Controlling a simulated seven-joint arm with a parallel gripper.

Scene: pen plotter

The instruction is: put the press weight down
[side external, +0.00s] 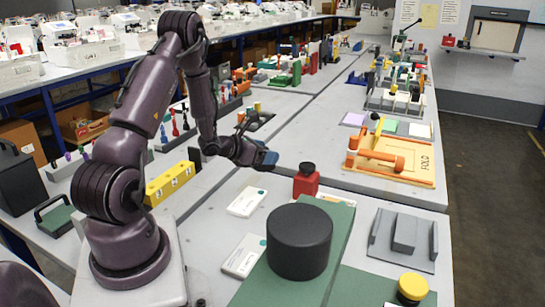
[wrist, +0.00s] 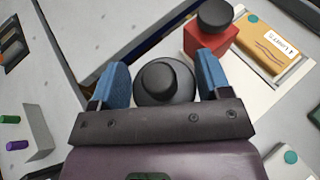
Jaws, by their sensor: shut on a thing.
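The press weight (wrist: 164,82) appears as a dark grey round piece with a raised knob. In the wrist view it sits between the two blue fingers of my gripper (wrist: 163,85), which are shut on it. In the side view my gripper (side external: 266,159) is above the grey table, left of and higher in the picture than a red block. The weight cannot be made out clearly there, and its underside is hidden in both views. I cannot tell whether it touches anything below.
The red block with a black cap (side external: 306,182) is close by; it also shows in the wrist view (wrist: 210,38). An orange card (wrist: 266,46) lies beside it there. A large black cylinder (side external: 300,242) stands on a green board (side external: 335,225). White cards (side external: 247,202) lie nearby.

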